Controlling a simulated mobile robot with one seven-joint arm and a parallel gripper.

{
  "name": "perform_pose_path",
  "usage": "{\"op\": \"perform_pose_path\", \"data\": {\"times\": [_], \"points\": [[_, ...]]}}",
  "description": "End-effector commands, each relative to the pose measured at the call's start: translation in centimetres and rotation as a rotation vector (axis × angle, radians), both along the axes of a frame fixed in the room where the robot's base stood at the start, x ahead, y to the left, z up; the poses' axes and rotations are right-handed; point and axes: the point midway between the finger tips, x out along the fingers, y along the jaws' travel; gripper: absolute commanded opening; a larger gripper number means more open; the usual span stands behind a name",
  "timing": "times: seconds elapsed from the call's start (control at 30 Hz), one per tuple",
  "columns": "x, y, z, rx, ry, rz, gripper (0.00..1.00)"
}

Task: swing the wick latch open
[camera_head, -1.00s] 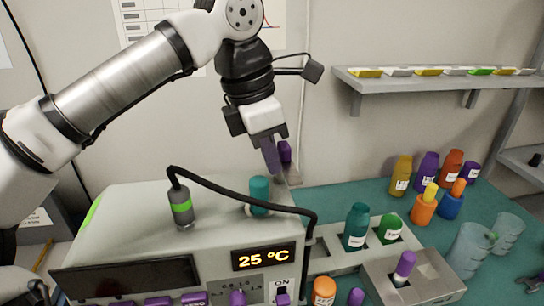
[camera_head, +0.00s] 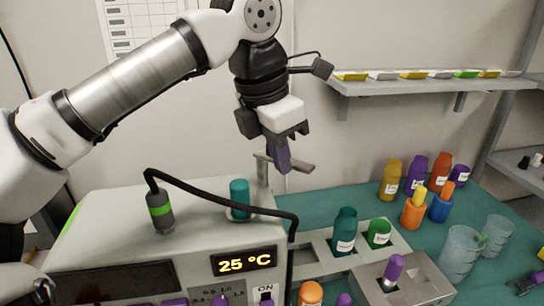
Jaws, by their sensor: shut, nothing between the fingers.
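The wick latch shows as a grey bar (camera_head: 301,164) on a short upright post (camera_head: 262,170) at the back right corner of the large instrument (camera_head: 190,232). The bar lies roughly level and reaches to the right of the post. My gripper (camera_head: 281,168) points down with its dark purple fingers shut, at the bar's middle in the picture. The fingers overlap the bar, and I cannot tell whether they touch it. The latch's purple knob is mostly hidden by the fingers.
A teal cylinder (camera_head: 240,198) and a black cable with a grey-green plug (camera_head: 160,210) are on the instrument. Bottles, including a teal one (camera_head: 345,231), stand on the teal bench to the right. A wall shelf (camera_head: 425,84) is behind.

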Motion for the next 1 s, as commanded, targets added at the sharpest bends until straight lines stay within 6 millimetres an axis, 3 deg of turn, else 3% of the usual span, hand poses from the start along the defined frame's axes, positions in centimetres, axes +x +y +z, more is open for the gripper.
{"op": "perform_pose_path", "data": {"times": [1.0], "points": [[0.58,-0.98,0.02,-0.001,-0.001,-0.001,0.0]]}}
